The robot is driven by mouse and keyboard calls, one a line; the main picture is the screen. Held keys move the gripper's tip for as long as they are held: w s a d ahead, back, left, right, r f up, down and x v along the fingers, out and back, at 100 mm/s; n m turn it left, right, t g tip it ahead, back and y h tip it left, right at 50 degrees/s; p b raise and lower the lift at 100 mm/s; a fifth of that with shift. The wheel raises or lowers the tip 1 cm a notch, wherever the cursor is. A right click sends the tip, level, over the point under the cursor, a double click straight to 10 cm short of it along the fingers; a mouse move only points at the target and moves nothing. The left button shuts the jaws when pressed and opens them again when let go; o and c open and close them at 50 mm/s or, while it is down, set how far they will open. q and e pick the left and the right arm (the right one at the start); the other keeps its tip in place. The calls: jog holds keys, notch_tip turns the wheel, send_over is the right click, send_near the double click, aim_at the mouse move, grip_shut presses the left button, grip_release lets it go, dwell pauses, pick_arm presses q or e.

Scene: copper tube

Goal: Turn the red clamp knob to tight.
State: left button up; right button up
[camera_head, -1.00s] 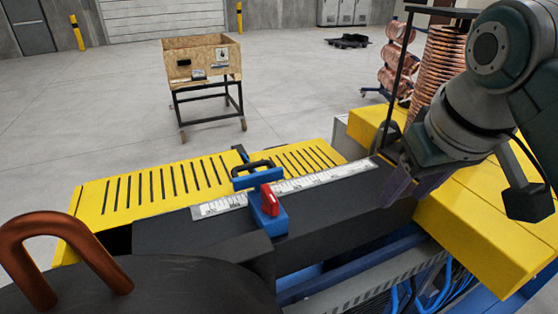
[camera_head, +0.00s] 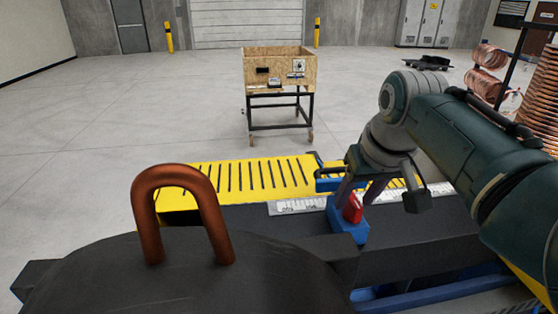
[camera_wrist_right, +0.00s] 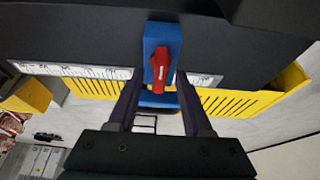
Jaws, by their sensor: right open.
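The red clamp knob (camera_head: 353,208) sits on a blue clamp block (camera_head: 347,232) on the dark machine bed. In the right wrist view the knob (camera_wrist_right: 160,66) is an elongated red lever on the blue block (camera_wrist_right: 161,38), slightly tilted. My right gripper (camera_head: 358,203) is open, its purple fingers pointing down at the knob. In the wrist view the fingertips of this gripper (camera_wrist_right: 160,82) stand on either side of the knob's lower part, with gaps visible; contact cannot be told. My left gripper is not in view.
A white ruler (camera_head: 297,206) runs along the bed beside the clamp. A yellow slotted panel (camera_head: 240,176) lies behind it. A wooden crate (camera_head: 279,72) on a wheeled stand is farther back, with free floor around. Copper coils (camera_head: 490,83) stand at right.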

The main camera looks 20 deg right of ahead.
jog(key=shift+w+f, duration=0.15)
jog(key=shift+f, duration=0.1)
jog(key=shift+c, duration=0.2)
grip_shut()
dwell(0.4)
